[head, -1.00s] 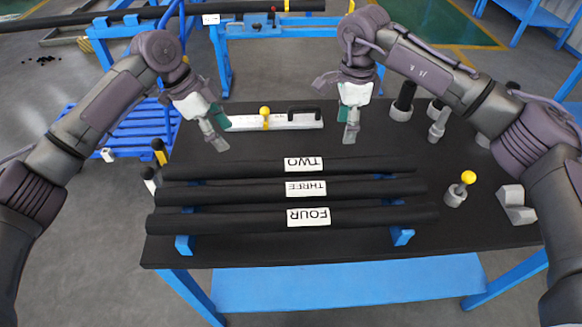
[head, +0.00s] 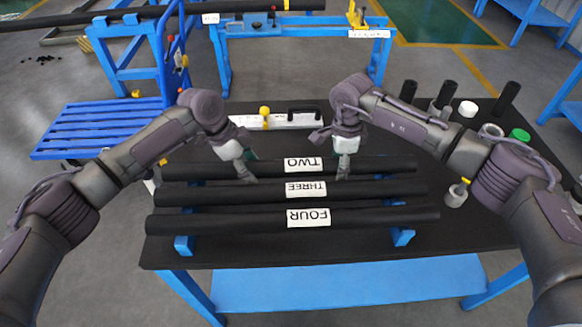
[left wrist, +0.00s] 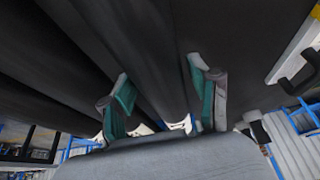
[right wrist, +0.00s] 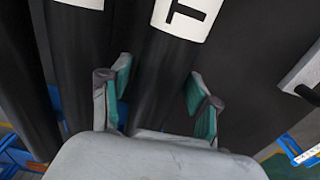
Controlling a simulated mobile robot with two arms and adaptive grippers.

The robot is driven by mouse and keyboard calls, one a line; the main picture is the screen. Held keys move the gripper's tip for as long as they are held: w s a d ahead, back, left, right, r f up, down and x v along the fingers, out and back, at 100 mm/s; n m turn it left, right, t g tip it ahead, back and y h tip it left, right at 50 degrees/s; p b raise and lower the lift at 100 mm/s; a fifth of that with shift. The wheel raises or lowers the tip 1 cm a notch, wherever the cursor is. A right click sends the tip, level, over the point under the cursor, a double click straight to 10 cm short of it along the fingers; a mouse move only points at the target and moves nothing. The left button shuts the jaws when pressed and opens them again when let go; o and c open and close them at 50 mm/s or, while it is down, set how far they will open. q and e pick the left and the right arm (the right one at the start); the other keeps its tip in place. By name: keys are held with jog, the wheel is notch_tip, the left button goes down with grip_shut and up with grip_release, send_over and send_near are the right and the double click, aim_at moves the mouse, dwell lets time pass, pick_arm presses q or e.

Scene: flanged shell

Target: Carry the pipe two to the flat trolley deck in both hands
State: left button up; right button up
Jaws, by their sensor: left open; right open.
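Pipe two (head: 390,164), a long black pipe with a white label TWO, lies across the blue supports on the black table, farthest back of three pipes. My left gripper (head: 246,168) is open at the pipe, left of the label. In the left wrist view its fingers (left wrist: 163,98) stand either side of a pipe (left wrist: 148,55). My right gripper (head: 343,168) is open, right of the label. In the right wrist view its fingers (right wrist: 158,95) stand either side of pipe two (right wrist: 158,75). The flat blue trolley deck (head: 95,128) is at the left, beyond the table.
Pipe three (head: 380,188) and pipe four (head: 250,222) lie parallel, closer to me. A white level-like tool (head: 285,121) lies behind pipe two. Black cylinders (head: 446,94) and a green-capped part (head: 519,136) stand at the table's right. A blue rack (head: 290,30) stands behind.

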pick_arm(q)
grip_shut()
pick_arm(e)
grip_shut()
pick_arm(q)
jog(key=shift+w+r, duration=0.1)
jog(key=shift+r, duration=0.1)
pick_arm(e)
jog(key=shift+w+r, duration=0.1)
jog(key=shift+r, duration=0.05)
